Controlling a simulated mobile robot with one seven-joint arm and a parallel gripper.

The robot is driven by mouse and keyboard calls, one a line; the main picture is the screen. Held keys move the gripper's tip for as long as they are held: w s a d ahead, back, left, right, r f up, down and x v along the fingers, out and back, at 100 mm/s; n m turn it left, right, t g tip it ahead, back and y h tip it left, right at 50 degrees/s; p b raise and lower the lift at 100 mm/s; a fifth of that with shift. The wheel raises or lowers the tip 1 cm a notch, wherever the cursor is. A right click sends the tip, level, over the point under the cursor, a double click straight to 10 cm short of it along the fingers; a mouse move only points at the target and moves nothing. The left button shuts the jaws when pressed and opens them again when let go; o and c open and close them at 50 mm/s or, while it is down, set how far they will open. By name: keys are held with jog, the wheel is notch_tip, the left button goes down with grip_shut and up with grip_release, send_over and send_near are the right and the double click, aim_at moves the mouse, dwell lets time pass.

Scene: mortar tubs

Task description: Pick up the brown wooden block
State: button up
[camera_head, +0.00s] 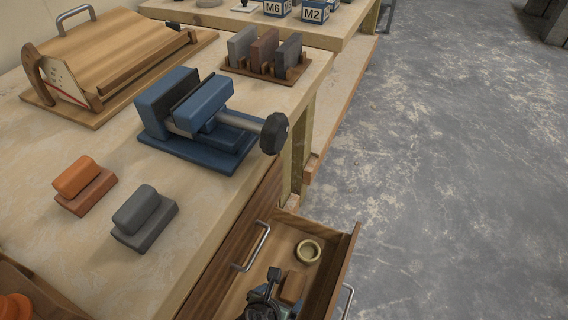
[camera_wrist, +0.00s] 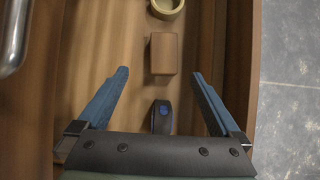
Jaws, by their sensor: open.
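The brown wooden block (camera_head: 293,286) lies in the open drawer (camera_head: 341,262), partly hidden by my gripper in the head view. In the wrist view the block (camera_wrist: 166,54) is fully in sight on the drawer floor, just beyond the fingertips and roughly centred between them. My gripper (camera_wrist: 161,74) is open and empty, its two blue fingers spread wider than the block. In the head view my gripper (camera_head: 268,296) is over or inside the drawer; its exact height is hard to tell.
A pale yellow ring (camera_head: 308,250) lies beyond the block. A dark object with a blue spot (camera_wrist: 163,117) lies between the fingers. A blue vise (camera_head: 205,118) stands on the bench above.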

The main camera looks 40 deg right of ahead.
aim_at(293, 286)
jog(key=b+x, duration=0.4)
jog(key=x, duration=0.3)
jog(key=shift+d+f, duration=0.2)
jog(key=shift+f, duration=0.1)
jog(key=b+x, duration=0.2)
jog(key=x, duration=0.1)
jog(key=b+x, duration=0.2)
jog(key=shift+s+d+f, duration=0.1)
jog(key=shift+s+d, duration=0.05)
jog(key=shift+s, duration=0.2)
jog(key=c, duration=1.5)
